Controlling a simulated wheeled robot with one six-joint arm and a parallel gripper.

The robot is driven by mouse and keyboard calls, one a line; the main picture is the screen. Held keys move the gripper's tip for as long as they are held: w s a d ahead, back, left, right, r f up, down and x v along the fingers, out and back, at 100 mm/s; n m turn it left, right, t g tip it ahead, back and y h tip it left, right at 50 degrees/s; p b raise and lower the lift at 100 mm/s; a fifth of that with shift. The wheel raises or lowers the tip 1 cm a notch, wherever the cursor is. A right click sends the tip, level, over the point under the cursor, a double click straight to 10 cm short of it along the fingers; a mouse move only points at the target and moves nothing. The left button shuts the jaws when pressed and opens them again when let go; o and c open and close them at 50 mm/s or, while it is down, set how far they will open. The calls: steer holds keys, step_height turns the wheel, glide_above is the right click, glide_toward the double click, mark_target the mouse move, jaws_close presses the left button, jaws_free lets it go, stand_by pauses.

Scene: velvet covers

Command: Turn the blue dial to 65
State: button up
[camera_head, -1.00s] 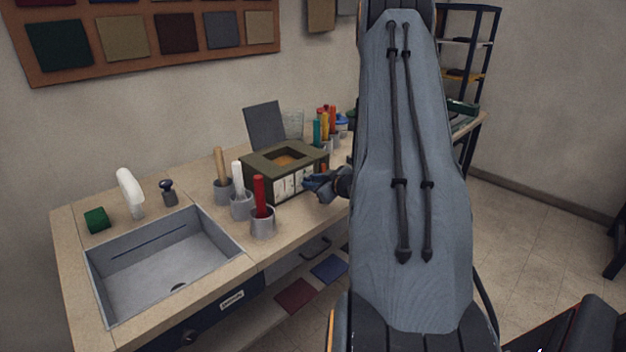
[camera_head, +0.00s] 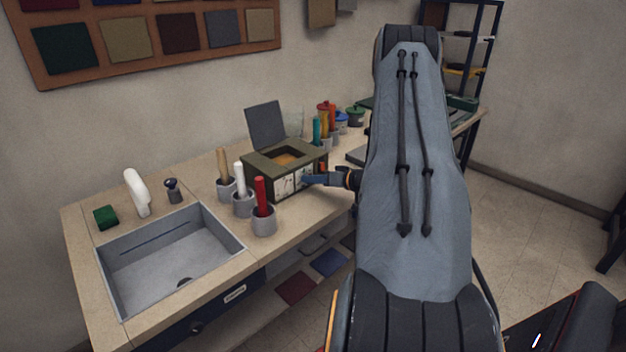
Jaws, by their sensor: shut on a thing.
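The olive-green box (camera_head: 262,178) stands on the bench with its grey lid raised and an orange-brown inside. Its front carries white gauge faces (camera_head: 285,184), too small to read. My gripper (camera_head: 308,181) reaches in from the right and is shut at the right part of that front, on the blue dial. The fingers cover the dial, so its pointer and setting cannot be read. A small orange-red part (camera_head: 322,168) shows just above the fingers at the box's right end.
Cups holding a red (camera_head: 261,196), a white (camera_head: 239,177) and a tan roller (camera_head: 222,164) stand left of the box. A sink (camera_head: 170,262) is farther left. Coloured bottles (camera_head: 325,118) and jars stand behind. My arm hides the bench's right part.

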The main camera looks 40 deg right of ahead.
steer(key=shift+m, duration=0.3)
stand_by(0.4)
steer(key=o, duration=1.1)
steer(key=shift+c, duration=0.2)
steer(key=shift+d, duration=0.1)
steer(key=b+v, duration=0.2)
steer(key=v, duration=0.5)
steer(key=shift+s+d, duration=0.2)
steer(key=shift+s, duration=0.15)
